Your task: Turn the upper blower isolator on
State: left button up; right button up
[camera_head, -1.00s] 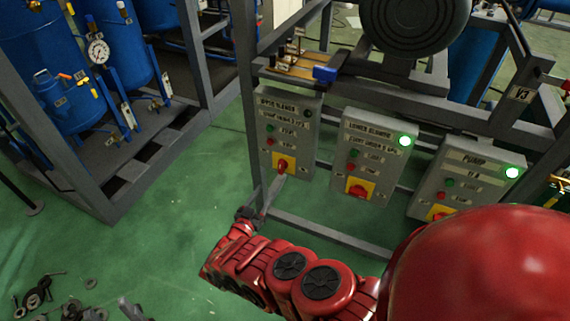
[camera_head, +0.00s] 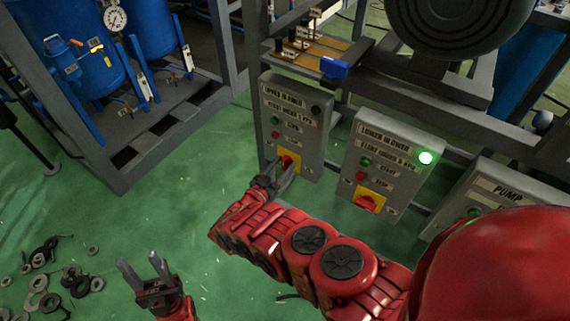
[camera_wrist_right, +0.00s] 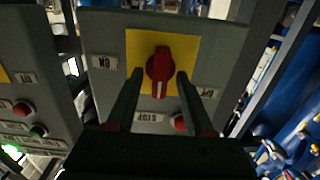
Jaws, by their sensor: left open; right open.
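The upper blower box (camera_head: 294,128) is the grey panel at the left of the row; its top-right lamp (camera_head: 316,109) is dark. Its isolator is a red knob (camera_wrist_right: 160,70) on a yellow plate (camera_wrist_right: 138,42), partly hidden by my gripper in the head view. In the right wrist view the knob stands upright between an ON label (camera_wrist_right: 105,62) and an OFF label (camera_wrist_right: 208,93). My right gripper (camera_head: 282,174) is open, with its fingers either side of the knob; contact cannot be told. My left gripper (camera_head: 143,264) is open and empty over the floor.
The lower blower box (camera_head: 388,160) with its lit green lamp (camera_head: 425,158) and the pump box (camera_head: 490,196) stand to the right. A grey frame and a motor (camera_head: 440,22) are above. Loose rings (camera_head: 45,280) lie on the floor at left.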

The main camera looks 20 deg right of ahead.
grip_shut()
